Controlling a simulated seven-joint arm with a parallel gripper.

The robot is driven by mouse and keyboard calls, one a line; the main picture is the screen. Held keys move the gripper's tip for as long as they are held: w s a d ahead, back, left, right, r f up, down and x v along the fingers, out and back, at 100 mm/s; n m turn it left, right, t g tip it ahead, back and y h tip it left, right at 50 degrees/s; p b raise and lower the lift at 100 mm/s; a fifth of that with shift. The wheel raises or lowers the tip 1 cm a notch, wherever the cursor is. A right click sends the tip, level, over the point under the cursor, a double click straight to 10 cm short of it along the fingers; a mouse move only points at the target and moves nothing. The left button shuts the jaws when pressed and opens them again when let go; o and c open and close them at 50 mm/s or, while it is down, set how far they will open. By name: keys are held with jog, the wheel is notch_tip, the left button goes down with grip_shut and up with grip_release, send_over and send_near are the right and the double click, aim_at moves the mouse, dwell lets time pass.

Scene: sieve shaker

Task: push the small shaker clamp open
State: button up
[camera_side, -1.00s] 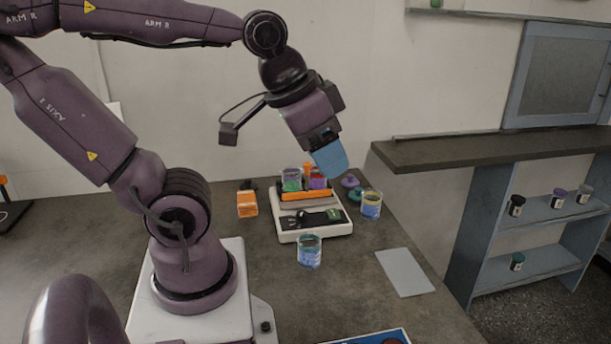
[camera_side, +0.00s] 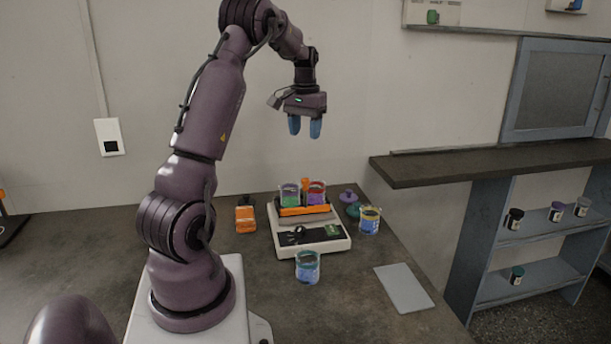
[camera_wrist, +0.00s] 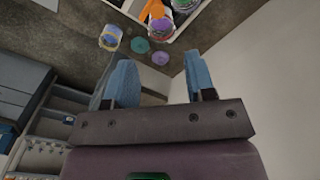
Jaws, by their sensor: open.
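The small sieve shaker (camera_side: 325,246) is a white box with a dark control panel, standing on the grey bench. Its orange clamp (camera_side: 304,211) lies across the back of its top, beside two jars, one green (camera_side: 290,193) and one purple and red (camera_side: 316,192). I cannot tell whether the clamp is open or shut. In the wrist view the orange clamp (camera_wrist: 151,9) shows at the top edge, partly cut off. My gripper (camera_side: 304,128), with blue fingers, is open and empty, pointing down well above the shaker. In the wrist view its fingers (camera_wrist: 160,82) stand apart.
A jar of blue and yellow (camera_side: 370,221) stands right of the shaker and a blue jar (camera_side: 307,267) in front. Purple (camera_side: 348,196) and green (camera_side: 352,210) lids lie behind right. An orange container (camera_side: 245,218) stands left. A grey pad (camera_side: 404,288) lies front right.

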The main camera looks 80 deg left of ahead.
aim_at(306, 179)
notch_tip(306, 179, down, 13)
jog(key=shift+d+r, duration=0.15)
jog(key=shift+r, duration=0.05)
dwell(0.3)
grip_shut()
